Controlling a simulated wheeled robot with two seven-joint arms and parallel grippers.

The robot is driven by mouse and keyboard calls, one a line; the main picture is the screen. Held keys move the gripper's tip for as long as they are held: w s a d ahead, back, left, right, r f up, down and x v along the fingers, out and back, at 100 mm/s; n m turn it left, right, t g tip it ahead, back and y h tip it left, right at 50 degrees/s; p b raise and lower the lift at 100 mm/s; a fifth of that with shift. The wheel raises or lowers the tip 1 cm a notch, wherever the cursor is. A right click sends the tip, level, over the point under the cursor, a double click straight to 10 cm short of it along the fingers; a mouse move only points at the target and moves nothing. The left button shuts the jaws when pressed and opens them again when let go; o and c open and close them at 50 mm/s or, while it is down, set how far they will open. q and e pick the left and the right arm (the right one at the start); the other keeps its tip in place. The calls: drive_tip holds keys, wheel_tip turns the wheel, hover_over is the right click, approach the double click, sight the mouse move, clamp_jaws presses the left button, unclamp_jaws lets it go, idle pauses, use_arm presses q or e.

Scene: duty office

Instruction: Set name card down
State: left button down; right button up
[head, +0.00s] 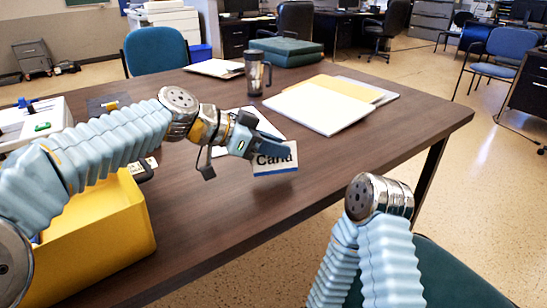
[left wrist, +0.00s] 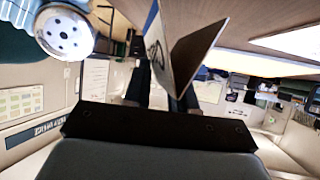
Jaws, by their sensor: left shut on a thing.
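The name card (head: 274,160) is a white folded card with dark lettering and a blue lower edge. My left gripper (head: 262,146) is shut on it over the brown table (head: 225,205). In the left wrist view the folded card (left wrist: 190,48) stands between the two dark fingers, its two faces opening apart. I cannot tell whether its lower edge touches the table. In the head view my right arm shows at the lower right, but its gripper is not in view.
A yellow bin (head: 110,240) stands at the table's near left. White paper lies behind the left gripper. A dark mug (head: 257,75), folders (head: 325,102) and a green box (head: 286,51) are farther back. The table's right and front middle are clear.

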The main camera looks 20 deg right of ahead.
sight(274, 159)
use_arm(q)
drive_tip(key=shift+w+f, duration=0.15)
drive_tip(key=shift+f, duration=0.75)
drive_tip(key=shift+w+f, duration=0.1)
drive_tip(key=shift+f, duration=0.8)
drive_tip(key=shift+f+b, duration=0.15)
drive_tip(key=shift+b, duration=0.25)
drive_tip(key=c, duration=0.9)
unclamp_jaws()
drive_tip(key=shift+r, duration=0.25)
drive_tip(key=v, duration=0.7)
drive_tip(key=shift+a, duration=0.15)
